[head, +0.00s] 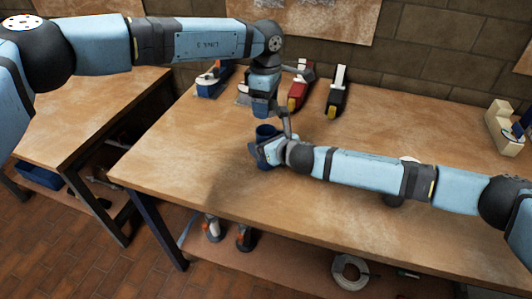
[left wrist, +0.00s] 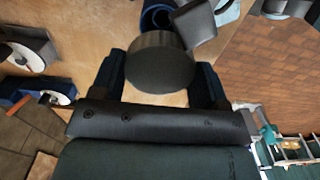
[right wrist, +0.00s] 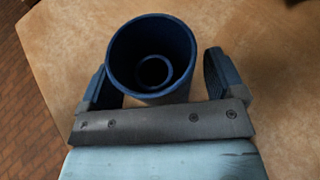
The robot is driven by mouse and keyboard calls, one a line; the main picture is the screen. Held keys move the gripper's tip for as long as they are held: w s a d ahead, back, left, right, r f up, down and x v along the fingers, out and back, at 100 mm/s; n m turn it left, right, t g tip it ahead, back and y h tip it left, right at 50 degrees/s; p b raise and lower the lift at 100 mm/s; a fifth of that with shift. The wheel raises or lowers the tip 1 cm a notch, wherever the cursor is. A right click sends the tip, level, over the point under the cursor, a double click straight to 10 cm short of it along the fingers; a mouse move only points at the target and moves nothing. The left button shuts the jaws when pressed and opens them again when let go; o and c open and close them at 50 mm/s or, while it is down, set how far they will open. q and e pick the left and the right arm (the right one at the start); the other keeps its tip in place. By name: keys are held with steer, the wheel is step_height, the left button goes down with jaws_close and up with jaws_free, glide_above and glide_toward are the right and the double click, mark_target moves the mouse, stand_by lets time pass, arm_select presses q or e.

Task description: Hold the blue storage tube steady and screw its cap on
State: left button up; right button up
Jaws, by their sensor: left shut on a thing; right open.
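The blue storage tube (right wrist: 117,62) stands upright on the workbench with its open mouth up, and a smaller ring shows inside it. My right gripper (right wrist: 160,80) is open, with one finger on each side of the tube. In the head view the tube (head: 266,131) stands at the right gripper (head: 264,150). My left gripper (left wrist: 158,78) is shut on the dark grey round cap (left wrist: 160,62). In the head view the left gripper (head: 263,108) is above the tube, and the cap is hard to make out. The tube (left wrist: 157,17) shows beyond the cap in the left wrist view.
The wooden workbench (head: 200,140) is mostly clear around the tube. A cream-coloured object (head: 502,125) is at the right. A lower shelf holds more items.

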mark_target(266, 126)
arm_select(q)
steer(key=shift+d, duration=0.1)
steer(key=shift+s, duration=0.1)
arm_select(e)
steer(key=shift+a, duration=0.1)
steer(key=c, duration=1.4)
steer(key=shift+w, duration=0.1)
arm_select(q)
step_height(266, 126, down, 5)
steer(key=shift+d, duration=0.1)
steer(key=shift+f, duration=0.9)
arm_select(e)
steer(key=shift+r, duration=0.1)
arm_select(q)
steer(key=shift+s+f, duration=0.1)
steer(key=shift+f, duration=0.15)
arm_select(e)
steer(key=shift+a, duration=0.1)
